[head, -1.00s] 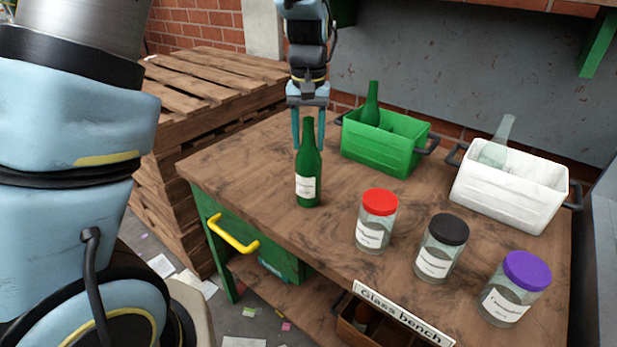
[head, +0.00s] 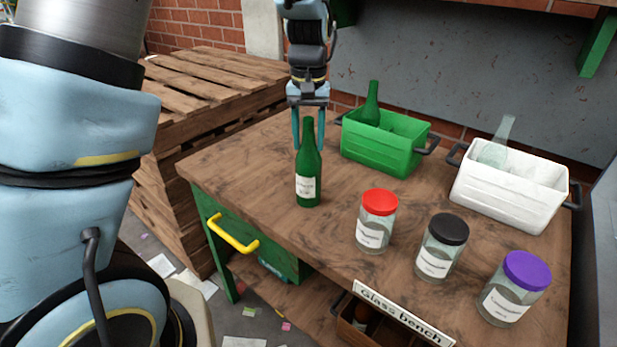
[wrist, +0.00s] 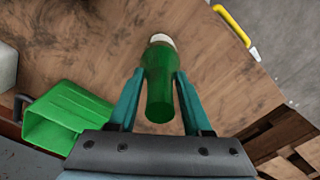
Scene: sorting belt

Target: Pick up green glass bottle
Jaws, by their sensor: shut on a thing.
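The green glass bottle (head: 308,180) with a white label stands upright on the wooden bench top, near its left front part. My gripper (head: 309,147) points down from above and is shut on it, with a teal finger on each side of its upper part. In the wrist view the green bottle (wrist: 158,88) shows between the two fingers of my gripper (wrist: 160,73), its pale label at the far end. In the head view the bottle partly hides the fingers.
A green crate (head: 378,153) with another green bottle (head: 371,105) stands behind to the right. A white crate (head: 505,198) holds a clear bottle (head: 497,145). Jars with red (head: 380,202), black (head: 448,229) and purple (head: 527,270) lids stand to the front right. Pallets (head: 200,110) are stacked left.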

